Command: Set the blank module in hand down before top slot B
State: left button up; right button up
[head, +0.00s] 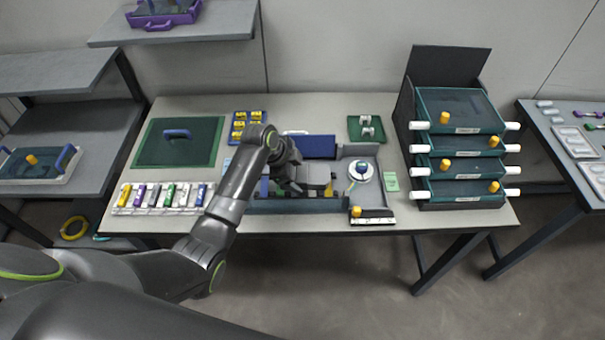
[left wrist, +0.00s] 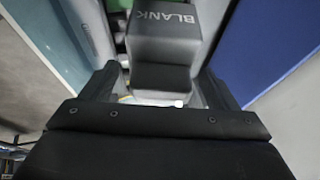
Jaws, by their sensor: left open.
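The blank module (left wrist: 165,45) is a dark grey block lettered BLANK, seen in the left wrist view. My left gripper (left wrist: 160,88) is open, with a finger on each side of the module and a gap to at least the right finger. In the head view my left gripper (head: 292,188) is low over the dark blue-grey chassis (head: 335,205) at the table's middle. My arm and gripper hide the module there and most of the slots, so I cannot tell which slot the module is before. My right gripper is not in view.
A blue panel (head: 318,147) stands behind the chassis. A rack of colored modules (head: 165,198) is at the front left, and a green mat (head: 150,150) behind it. A round white dish (head: 361,171) and a drawer stack (head: 460,150) are to the right.

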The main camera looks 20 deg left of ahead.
pick_arm(q)
jog(key=shift+x, duration=1)
jog(key=shift+s, duration=0.1)
jog(key=shift+c, duration=0.3)
jog(key=c, duration=1.1)
jog(key=shift+o, duration=0.2)
jog(key=shift+r, duration=0.1)
